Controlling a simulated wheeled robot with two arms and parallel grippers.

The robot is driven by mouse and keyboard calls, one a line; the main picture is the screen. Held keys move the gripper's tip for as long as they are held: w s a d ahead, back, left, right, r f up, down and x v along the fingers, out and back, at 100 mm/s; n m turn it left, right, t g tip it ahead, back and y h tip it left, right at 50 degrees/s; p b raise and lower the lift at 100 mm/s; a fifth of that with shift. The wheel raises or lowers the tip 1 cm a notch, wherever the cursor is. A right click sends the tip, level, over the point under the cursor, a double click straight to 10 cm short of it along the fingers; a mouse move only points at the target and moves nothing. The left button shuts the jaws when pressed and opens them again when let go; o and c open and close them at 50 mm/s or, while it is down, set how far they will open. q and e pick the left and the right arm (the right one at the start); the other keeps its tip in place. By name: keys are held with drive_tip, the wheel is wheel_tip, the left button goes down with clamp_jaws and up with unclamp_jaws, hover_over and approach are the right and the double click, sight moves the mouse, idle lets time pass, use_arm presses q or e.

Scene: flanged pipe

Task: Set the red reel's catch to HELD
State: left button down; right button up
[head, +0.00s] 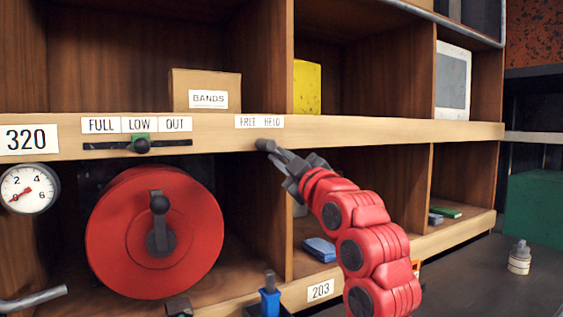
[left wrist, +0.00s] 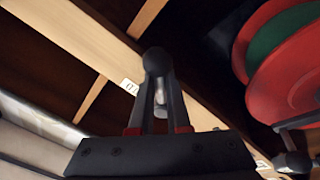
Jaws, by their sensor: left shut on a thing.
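The red reel (head: 115,235) stands in the lower left compartment, with a dark crank and knob on its face. It also shows in the left wrist view (left wrist: 285,90) at the right. The catch, a small dark knob (head: 265,145), is on the shelf edge under the FREE HELD label (head: 259,121). The knob is below the HELD side, close to the middle of the label. My left gripper (head: 283,157) is shut on the catch. In the left wrist view the knob (left wrist: 155,60) shows just beyond the fingertips. My right gripper is not in view.
Left of the catch is a slider (head: 142,146) under FULL, LOW, OUT, standing near LOW. A gauge (head: 29,189) is at the far left. A BANDS box (head: 205,88) stands on the shelf above. A blue object (head: 269,297) is below, near the lower edge.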

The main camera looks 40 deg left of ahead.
use_arm(q)
drive_tip(key=shift+r, duration=0.1)
idle(0.3)
drive_tip(key=c, duration=0.9)
unclamp_jaws()
drive_tip(key=v, duration=1.7)
drive_tip(key=shift+s+d, duration=0.1)
drive_tip(key=shift+d, duration=0.15)
